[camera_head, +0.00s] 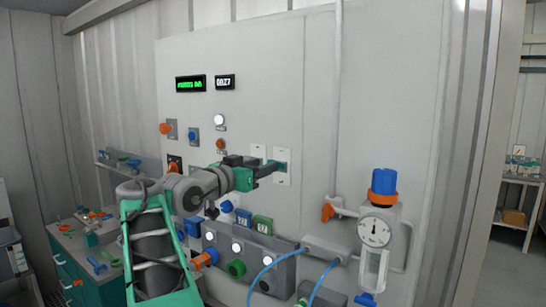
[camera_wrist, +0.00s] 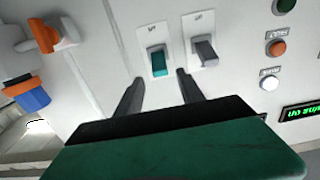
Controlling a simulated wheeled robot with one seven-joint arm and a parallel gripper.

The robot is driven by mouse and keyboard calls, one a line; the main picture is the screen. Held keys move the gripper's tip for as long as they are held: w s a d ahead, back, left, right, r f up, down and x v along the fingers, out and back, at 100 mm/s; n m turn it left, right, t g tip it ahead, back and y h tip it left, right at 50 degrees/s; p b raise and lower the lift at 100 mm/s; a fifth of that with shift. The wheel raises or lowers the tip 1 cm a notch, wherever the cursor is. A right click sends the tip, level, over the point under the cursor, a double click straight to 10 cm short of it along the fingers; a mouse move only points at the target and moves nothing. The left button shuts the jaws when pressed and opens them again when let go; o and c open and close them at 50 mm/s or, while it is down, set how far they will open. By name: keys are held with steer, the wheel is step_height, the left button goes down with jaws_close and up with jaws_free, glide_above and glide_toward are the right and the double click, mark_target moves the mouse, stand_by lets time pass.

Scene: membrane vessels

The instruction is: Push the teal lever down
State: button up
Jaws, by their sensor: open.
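The teal lever (camera_wrist: 159,64) sits on a white plate on the wall panel. In the wrist view, it lies just beyond and between my two fingertips. The lever also shows in the head view (camera_head: 281,167) on the right-hand plate, partly behind my gripper. My gripper (camera_wrist: 161,77) is open and empty, with one dark finger to each side of the lever's line. In the head view, my gripper (camera_head: 268,168) reaches to the panel at the lever's height. Contact with the lever cannot be told. The wrist view is turned roughly upside down.
A grey lever (camera_wrist: 206,50) sits on the neighbouring plate, close to one finger. Round orange (camera_wrist: 278,48) and white (camera_wrist: 269,83) buttons and a green-lettered display (camera_wrist: 298,110) are nearby. A gauge (camera_head: 375,232) with a blue-orange cap stands at the right. Blue hoses (camera_head: 262,270) hang below.

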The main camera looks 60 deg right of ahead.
steer(key=d, duration=0.1)
steer(key=d+p, duration=0.1)
steer(key=d, duration=0.1)
steer(key=s+d, duration=0.1)
steer(key=d, duration=0.1)
steer(key=shift+r+p, duration=0.1)
steer(key=shift+p, duration=0.25)
steer(key=shift+d, duration=0.35)
steer(key=shift+w, duration=0.1)
jaws_close()
